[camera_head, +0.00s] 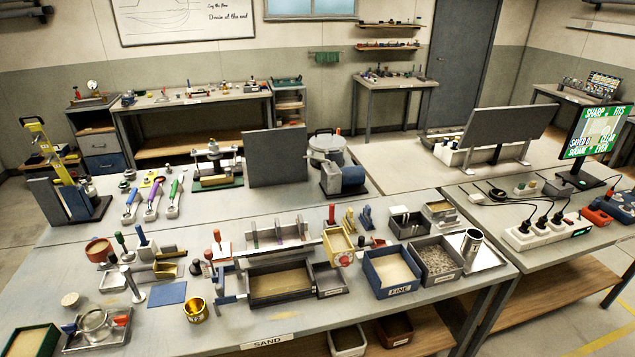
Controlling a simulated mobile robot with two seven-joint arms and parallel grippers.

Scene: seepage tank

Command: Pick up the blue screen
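A flat blue rectangular sheet (167,293), which looks like the blue screen, lies on the front left part of the near table (230,325). A small tool with a pale upright post stands just left of it, and a gold cup (196,310) stands close to its right. The sheet looks uncovered; I cannot tell from here whether it is mesh. Neither of my grippers shows in this view.
A tray with a round sieve (95,325) is at the front left. Blue and grey bins (392,270) stand at the right. Bare tabletop lies before the sheet.

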